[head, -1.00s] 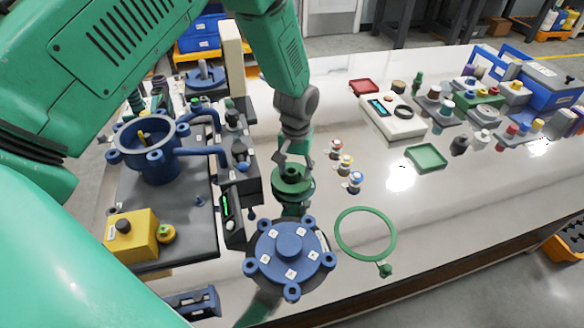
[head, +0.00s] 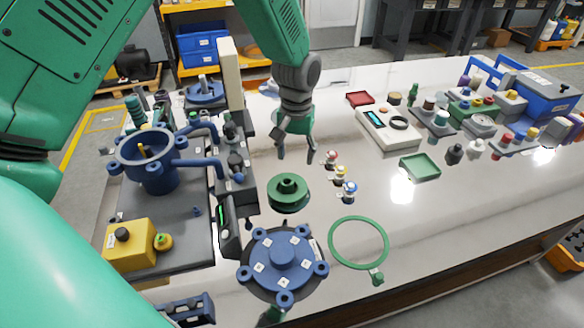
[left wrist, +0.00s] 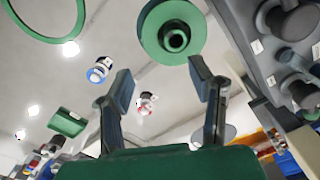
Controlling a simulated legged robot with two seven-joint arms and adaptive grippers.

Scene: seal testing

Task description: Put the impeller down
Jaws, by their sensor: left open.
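The green impeller (head: 288,192), a round disc with a raised hub, rests on the white table just above the blue flanged cover (head: 283,258). My left gripper (head: 296,158) is open and empty, raised behind the impeller and apart from it. In the left wrist view the impeller (left wrist: 172,30) shows beyond the two spread fingertips (left wrist: 160,80), with nothing between them. My right gripper cannot be made out.
The blue pump housing (head: 148,165) and yellow box (head: 130,243) stand on the left. A green ring (head: 358,219) lies at right. Small capped vials (head: 341,174) stand near the impeller. A green tray (head: 420,166) and a meter (head: 388,128) are further right.

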